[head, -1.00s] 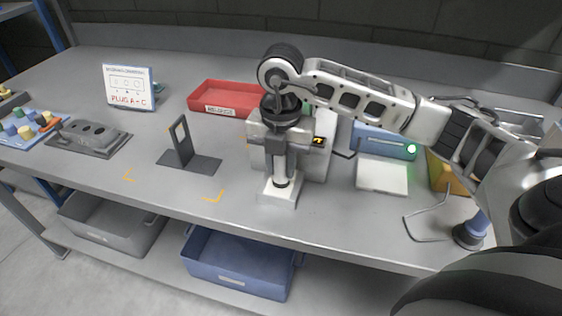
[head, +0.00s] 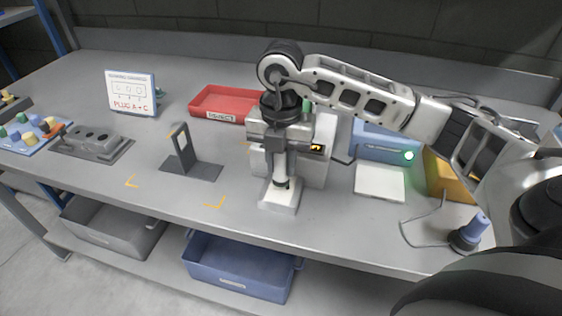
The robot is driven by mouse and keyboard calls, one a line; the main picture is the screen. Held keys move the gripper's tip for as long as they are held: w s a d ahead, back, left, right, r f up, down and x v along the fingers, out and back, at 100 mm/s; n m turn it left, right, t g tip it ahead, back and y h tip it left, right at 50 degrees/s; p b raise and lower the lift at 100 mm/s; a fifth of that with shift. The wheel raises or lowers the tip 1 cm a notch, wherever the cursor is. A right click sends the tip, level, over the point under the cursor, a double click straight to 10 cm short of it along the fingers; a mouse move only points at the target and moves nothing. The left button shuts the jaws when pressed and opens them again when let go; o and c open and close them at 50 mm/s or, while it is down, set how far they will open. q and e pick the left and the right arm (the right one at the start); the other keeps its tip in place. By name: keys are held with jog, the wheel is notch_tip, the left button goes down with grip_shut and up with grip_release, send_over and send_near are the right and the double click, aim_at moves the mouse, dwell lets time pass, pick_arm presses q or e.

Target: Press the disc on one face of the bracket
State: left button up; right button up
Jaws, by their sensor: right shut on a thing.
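The dark grey bracket (head: 184,154) stands on the bench left of centre, with a flat foot and an upright plate. The plate has a pale, orange-edged patch near its top; I cannot make out a disc there. My right gripper (head: 281,180) points down, to the right of the bracket and apart from it. It is shut on a pale cylindrical piece (head: 281,167), over a white block-like stand (head: 282,198). The fingers hide part of the piece, and I cannot tell if it is clear of the stand. My left gripper is not in view.
A grey machine (head: 317,172) with a small lit display stands behind the right gripper. A red tray (head: 213,104) and a sign (head: 130,96) are farther back. A white pad (head: 380,182) is at right.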

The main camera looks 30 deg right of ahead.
jog(key=shift+r+p, duration=1.45)
jog(key=shift+r, duration=0.8)
